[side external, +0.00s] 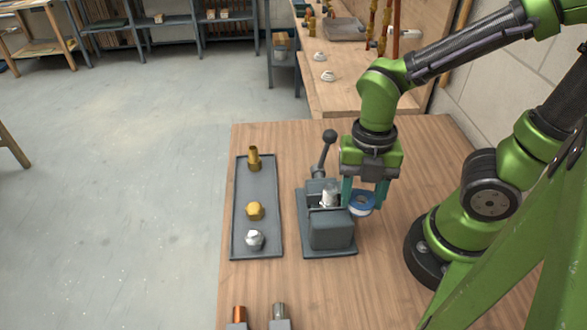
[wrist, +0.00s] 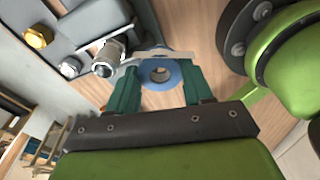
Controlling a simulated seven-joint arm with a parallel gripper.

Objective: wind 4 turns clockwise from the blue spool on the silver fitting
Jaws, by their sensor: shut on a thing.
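The silver fitting (side external: 328,196) stands upright in the jaws of a grey vise (side external: 331,230) on the wooden table. It also shows in the wrist view (wrist: 108,57). My gripper (side external: 363,193) is just right of the vise, with its green fingers shut on the blue spool (side external: 361,204). In the wrist view the spool (wrist: 162,74) sits between the fingertips, with its round hole showing. A white strip (wrist: 140,56) runs from the spool toward the fitting. Whether it touches the fitting or wraps it is hard to tell.
A grey tray (side external: 265,239) left of the vise holds two brass fittings (side external: 254,160) (side external: 255,211) and another silver fitting (side external: 254,239). The vise handle (side external: 325,153) rises behind the fitting. Two pipe ends, copper (side external: 239,314) and grey (side external: 279,312), stand at the front edge.

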